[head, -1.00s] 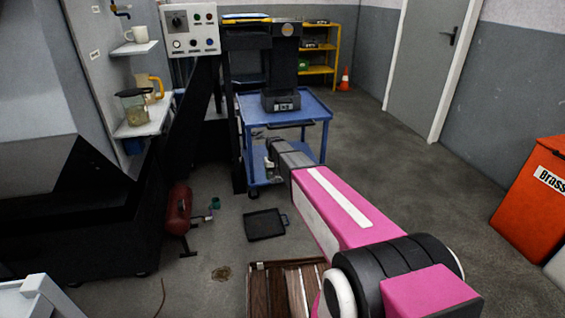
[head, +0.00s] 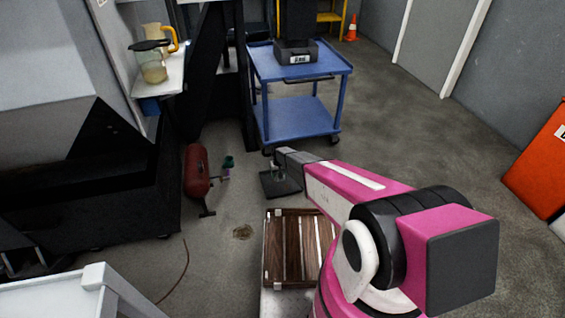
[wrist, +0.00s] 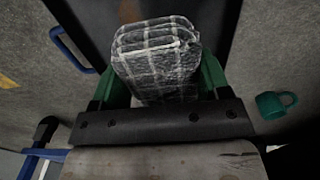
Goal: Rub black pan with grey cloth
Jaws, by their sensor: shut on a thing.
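The black pan (head: 287,188) lies flat on the floor in front of the blue trolley. It fills the top middle of the wrist view as a dark surface (wrist: 85,22), with a blue loop handle at its left. My gripper (head: 277,172) is over the pan, pointing down. In the wrist view its green fingers are shut on the grey cloth (wrist: 157,58), a folded, checked bundle. The cloth overlaps the pan in that view; I cannot tell whether it touches it. In the head view the cloth is too small to make out clearly.
The blue trolley (head: 300,115) stands just behind the pan. A red tank (head: 197,172) and a green mug (head: 228,161) are on the floor to the left. A slatted wooden crate (head: 290,250) is nearer me. Open floor lies to the right.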

